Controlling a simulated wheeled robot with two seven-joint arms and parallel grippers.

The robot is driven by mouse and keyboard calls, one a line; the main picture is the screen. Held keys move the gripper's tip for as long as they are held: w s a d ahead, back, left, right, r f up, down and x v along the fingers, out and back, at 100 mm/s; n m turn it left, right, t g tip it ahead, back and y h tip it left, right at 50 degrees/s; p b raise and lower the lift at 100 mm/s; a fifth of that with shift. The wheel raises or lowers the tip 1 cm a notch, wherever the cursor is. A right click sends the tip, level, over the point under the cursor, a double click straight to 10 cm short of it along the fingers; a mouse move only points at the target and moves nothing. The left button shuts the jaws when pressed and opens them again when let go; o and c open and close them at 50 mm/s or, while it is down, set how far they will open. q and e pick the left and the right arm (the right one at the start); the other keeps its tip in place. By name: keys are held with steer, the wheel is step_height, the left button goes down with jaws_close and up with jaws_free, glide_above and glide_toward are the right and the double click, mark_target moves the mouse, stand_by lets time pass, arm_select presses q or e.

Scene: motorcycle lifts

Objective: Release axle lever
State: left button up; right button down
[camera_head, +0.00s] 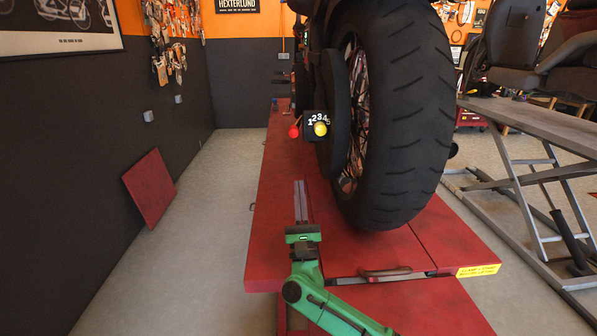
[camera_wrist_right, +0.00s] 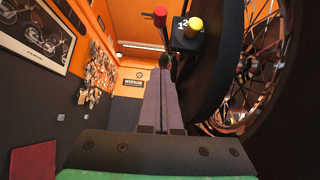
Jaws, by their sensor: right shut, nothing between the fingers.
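The motorcycle's rear wheel (camera_head: 405,110) stands on the red lift platform (camera_head: 272,215). A black box (camera_head: 318,118) marked with numbers sits left of the wheel; it carries a yellow knob (camera_head: 320,128). A lever with a red ball end (camera_head: 294,131) sticks out left of the box. The red end also shows in the right wrist view (camera_wrist_right: 160,15), with the yellow knob (camera_wrist_right: 195,25) beside it. My green right gripper (camera_head: 300,190) is shut and empty, apart from the lever, below and nearer than it. My left gripper is out of view.
A second lift (camera_head: 535,115) with a dark seat-like load (camera_head: 535,45) stands to the right. A dark wall with a poster (camera_head: 60,25) is on the left, with a red panel (camera_head: 150,188) leaning there. The floor (camera_head: 170,250) left of the platform is clear.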

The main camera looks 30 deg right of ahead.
steer(key=w+d+r+p, duration=0.2)
steer(key=w+r+p, duration=0.2)
steer(key=r, duration=0.6)
steer(key=shift+w+p, duration=0.35)
steer(key=shift+w, duration=0.4)
steer(key=shift+d, duration=0.1)
